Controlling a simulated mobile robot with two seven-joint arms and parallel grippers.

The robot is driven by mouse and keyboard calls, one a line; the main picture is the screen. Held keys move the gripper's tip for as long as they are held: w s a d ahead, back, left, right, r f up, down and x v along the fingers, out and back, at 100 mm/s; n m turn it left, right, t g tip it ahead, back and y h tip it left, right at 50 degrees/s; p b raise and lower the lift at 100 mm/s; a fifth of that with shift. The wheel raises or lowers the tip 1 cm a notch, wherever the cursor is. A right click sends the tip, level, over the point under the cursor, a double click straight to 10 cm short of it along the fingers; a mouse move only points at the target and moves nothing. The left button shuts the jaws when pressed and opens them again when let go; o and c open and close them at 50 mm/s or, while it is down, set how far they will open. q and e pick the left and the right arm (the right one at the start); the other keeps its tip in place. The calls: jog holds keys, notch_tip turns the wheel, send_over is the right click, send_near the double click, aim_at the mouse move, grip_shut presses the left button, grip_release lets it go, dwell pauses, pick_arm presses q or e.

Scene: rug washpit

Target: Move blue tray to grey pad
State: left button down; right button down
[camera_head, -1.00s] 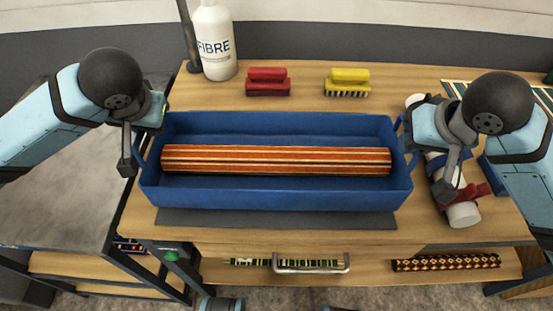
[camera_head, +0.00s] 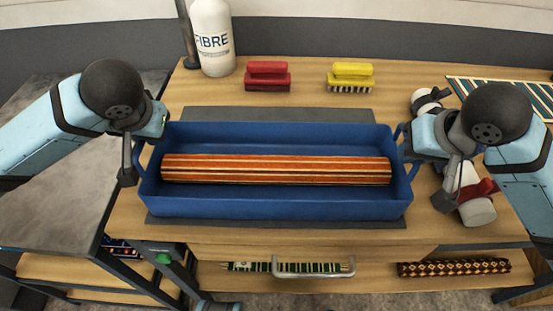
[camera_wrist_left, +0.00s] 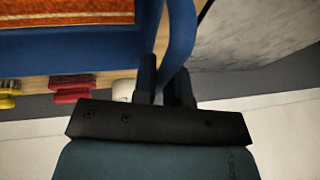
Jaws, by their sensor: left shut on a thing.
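The blue tray (camera_head: 280,206) is level in the middle of the head view, with an orange-striped rolled rug (camera_head: 276,169) lying lengthwise inside. The grey pad (camera_head: 275,113) shows as a strip behind the tray and another in front; the tray hides its middle. I cannot tell whether the tray touches the pad. My left gripper (camera_head: 135,168) is shut on the tray's left handle; in the left wrist view its fingers (camera_wrist_left: 163,85) straddle the blue handle (camera_wrist_left: 178,45). My right gripper (camera_head: 412,158) is at the right handle, its fingers mostly hidden.
A red brush (camera_head: 267,77), a yellow brush (camera_head: 351,78) and a white bottle (camera_head: 213,40) stand behind the tray on the wooden table (camera_head: 310,98). A striped rug (camera_head: 500,92) lies at the back right.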

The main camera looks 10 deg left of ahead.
pick_arm(q)
jog(key=c, duration=1.2)
grip_release()
pick_arm(e)
jog(key=c, duration=1.2)
grip_release()
pick_arm(q)
jog(key=shift+o, duration=0.2)
pick_arm(e)
jog(key=shift+o, duration=0.2)
pick_arm(q)
jog(key=shift+s+d+r, duration=0.15)
jog(key=shift+s+r, duration=0.05)
jog(key=shift+r, duration=0.5)
pick_arm(e)
jog(key=shift+s+d+r, duration=0.1)
jog(key=shift+s+r, duration=0.1)
jog(key=shift+r, duration=0.25)
pick_arm(q)
jog(key=v, duration=1)
jog(key=shift+r, duration=0.15)
pick_arm(e)
jog(key=v, duration=1.1)
pick_arm(q)
jog(key=shift+s+d, duration=0.1)
jog(key=shift+s, duration=0.05)
pick_arm(e)
jog(key=shift+d, duration=0.1)
